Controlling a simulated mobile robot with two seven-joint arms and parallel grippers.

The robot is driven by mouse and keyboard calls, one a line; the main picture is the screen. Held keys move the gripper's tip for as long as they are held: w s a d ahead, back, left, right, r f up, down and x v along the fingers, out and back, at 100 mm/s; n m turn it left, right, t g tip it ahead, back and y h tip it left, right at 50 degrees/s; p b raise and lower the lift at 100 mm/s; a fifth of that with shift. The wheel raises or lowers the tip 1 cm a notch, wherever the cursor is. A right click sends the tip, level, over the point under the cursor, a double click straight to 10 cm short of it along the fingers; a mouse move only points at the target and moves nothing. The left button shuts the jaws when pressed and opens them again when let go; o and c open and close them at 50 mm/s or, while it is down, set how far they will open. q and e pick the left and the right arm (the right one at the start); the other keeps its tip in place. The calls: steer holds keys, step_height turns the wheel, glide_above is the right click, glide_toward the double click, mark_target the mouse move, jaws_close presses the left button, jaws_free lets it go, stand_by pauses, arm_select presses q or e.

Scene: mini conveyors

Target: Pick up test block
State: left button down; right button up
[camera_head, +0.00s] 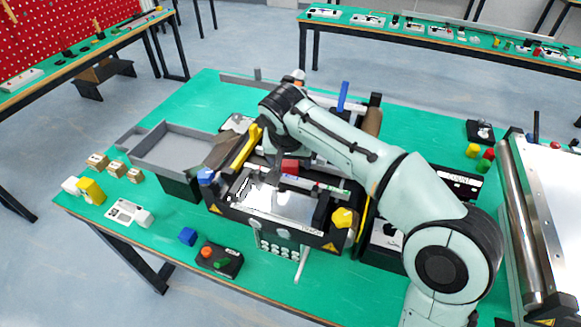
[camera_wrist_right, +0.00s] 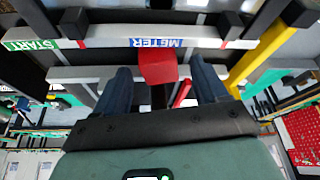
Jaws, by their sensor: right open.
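A red block (camera_head: 290,166), which may be the test block, sits at the mini conveyor (camera_head: 265,215) in the middle of the green table. It also shows in the right wrist view (camera_wrist_right: 158,67), beside a white strip labelled METER. My right gripper (camera_wrist_right: 160,72) is open, with its two dark fingers on either side of the red block and a gap visible on each side. In the head view my right arm reaches over the conveyor and hides part of it. My left gripper is not in view.
A yellow bar (camera_head: 245,146) stands close to the right gripper, also beside it in the wrist view (camera_wrist_right: 262,52). A grey tray (camera_head: 165,165) is at left. Another conveyor (camera_head: 545,215) stands at right.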

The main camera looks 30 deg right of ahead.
steer(key=shift+w+d+f, duration=0.1)
steer(key=shift+f, duration=0.2)
steer(key=c, duration=1.2)
steer(key=shift+o, duration=0.2)
steer(key=shift+r, duration=0.15)
